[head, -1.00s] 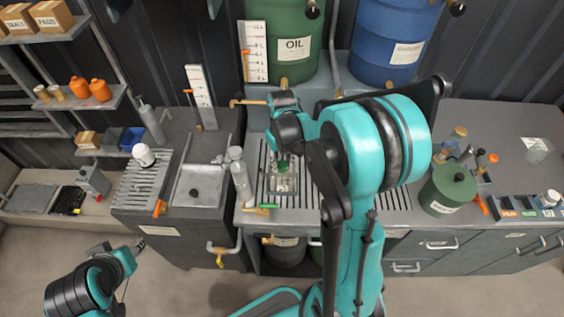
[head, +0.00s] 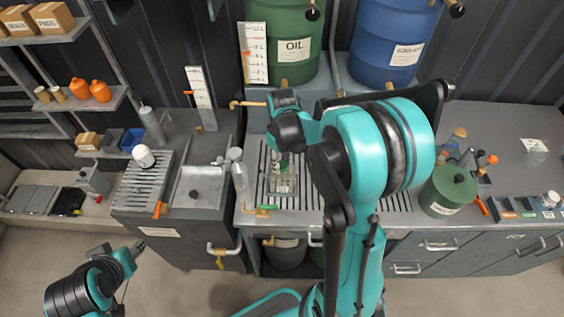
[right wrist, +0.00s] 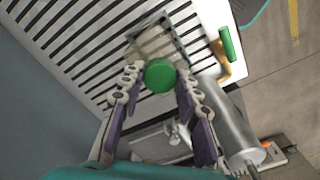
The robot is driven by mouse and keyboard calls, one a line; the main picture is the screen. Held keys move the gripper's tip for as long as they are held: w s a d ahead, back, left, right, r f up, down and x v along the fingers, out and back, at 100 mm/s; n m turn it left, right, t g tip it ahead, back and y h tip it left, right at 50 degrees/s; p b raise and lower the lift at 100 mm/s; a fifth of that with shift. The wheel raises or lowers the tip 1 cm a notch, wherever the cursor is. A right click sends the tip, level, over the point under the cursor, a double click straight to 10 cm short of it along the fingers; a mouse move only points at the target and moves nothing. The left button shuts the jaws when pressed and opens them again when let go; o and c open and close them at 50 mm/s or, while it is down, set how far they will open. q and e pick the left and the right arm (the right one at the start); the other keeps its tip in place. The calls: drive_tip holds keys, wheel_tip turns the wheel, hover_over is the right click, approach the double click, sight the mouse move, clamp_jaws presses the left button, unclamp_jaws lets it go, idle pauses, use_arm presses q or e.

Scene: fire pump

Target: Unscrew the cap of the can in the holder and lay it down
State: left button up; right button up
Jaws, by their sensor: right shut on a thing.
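The square holder (head: 284,187) stands on the slatted top of the middle counter, below my right gripper. It also shows in the right wrist view (right wrist: 152,42), beyond the cap. The green cap (right wrist: 160,75) sits between the fingertips of my right gripper (right wrist: 159,78), which is shut on it. The can is mostly hidden under the gripper and cap, and I cannot tell whether the cap still touches it. My left gripper (head: 138,248) hangs low at the left, away from the counter; its fingers are too small to read.
A grey metal bottle (head: 240,176) stands just left of the holder. A green-handled tap (right wrist: 228,45) is near the counter edge. A large green canister (head: 447,190) stands at the right. Slatted counter to the holder's right is clear, partly hidden by my arm.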

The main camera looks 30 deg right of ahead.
sight(282, 164)
drive_tip(key=shift+r+p, duration=0.7)
drive_tip(key=shift+r, duration=0.45)
drive_tip(key=shift+r, duration=0.1)
drive_tip(key=shift+r+p, duration=1.45)
drive_tip(key=shift+r, duration=0.45)
